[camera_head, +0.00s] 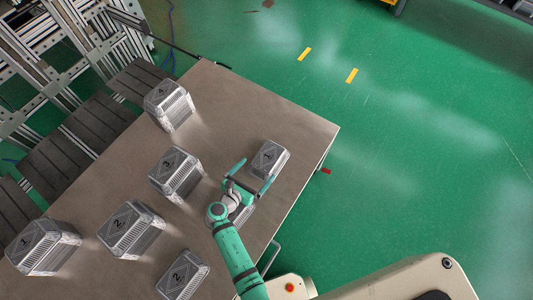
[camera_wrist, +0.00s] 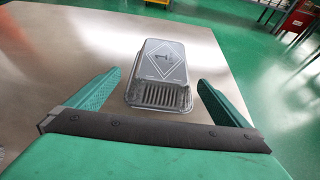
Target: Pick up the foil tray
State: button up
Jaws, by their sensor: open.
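A silver foil tray (camera_head: 270,158) with a ribbed side and a diamond label on top sits near the right edge of the table. In the wrist view the foil tray (camera_wrist: 161,70) lies ahead, between the lines of my two fingers, with its ribbed end facing me and a "1" in its diamond. My gripper (camera_head: 252,176) is open and empty, its green fingers spread towards the near end of the tray. In the wrist view my gripper (camera_wrist: 160,82) shows a finger on either side, with gaps to the tray. I cannot tell how high the fingers are.
Several similar silver containers stand on the brown table (camera_head: 225,105): one at the back (camera_head: 168,105), one left of my gripper (camera_head: 176,173), others at the front left (camera_head: 43,247). A grey shape beneath my wrist is partly hidden. The table beyond the tray is clear.

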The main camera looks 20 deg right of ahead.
aim_at(260, 167)
jog(key=x, duration=0.3)
jog(key=shift+d, duration=0.1)
jog(key=shift+x, duration=2.8)
jog(key=shift+s+d+r, duration=0.1)
jog(key=shift+s, duration=0.05)
jog(key=c, duration=0.8)
